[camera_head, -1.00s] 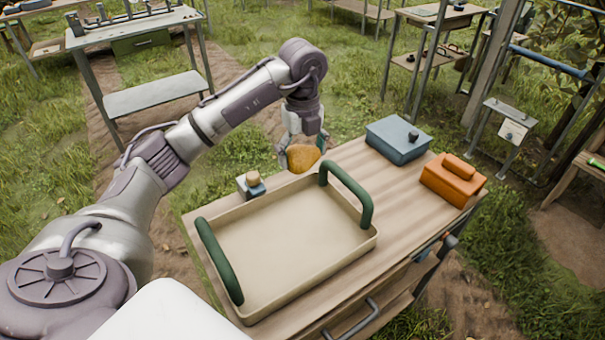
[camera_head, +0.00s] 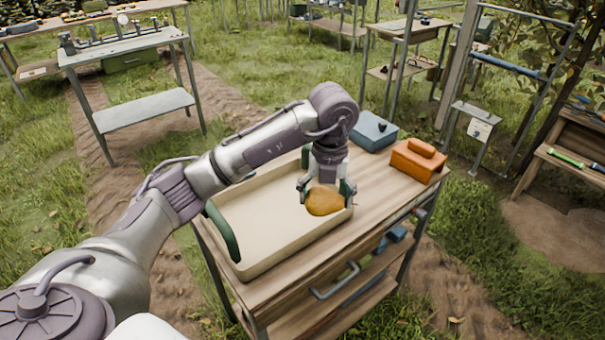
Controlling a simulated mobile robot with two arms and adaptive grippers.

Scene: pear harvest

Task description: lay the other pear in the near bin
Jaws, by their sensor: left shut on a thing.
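My left gripper (camera_head: 325,190) is shut on an orange-brown pear (camera_head: 323,202). It holds the pear over the right-hand end of the near bin, a shallow beige tray (camera_head: 265,206) with green handles. Whether the pear touches the bin's floor or wall cannot be told. The part of the bin that shows is empty. One green handle (camera_head: 221,231) shows at the left end, and my arm and gripper hide much of the other handle. My right gripper is not in view.
The bin stands on a wooden cart (camera_head: 284,283). A blue-grey box (camera_head: 374,133) and an orange box (camera_head: 416,161) stand at its back right. A grey-topped table (camera_head: 125,43) stands farther left, with grass and dirt paths around.

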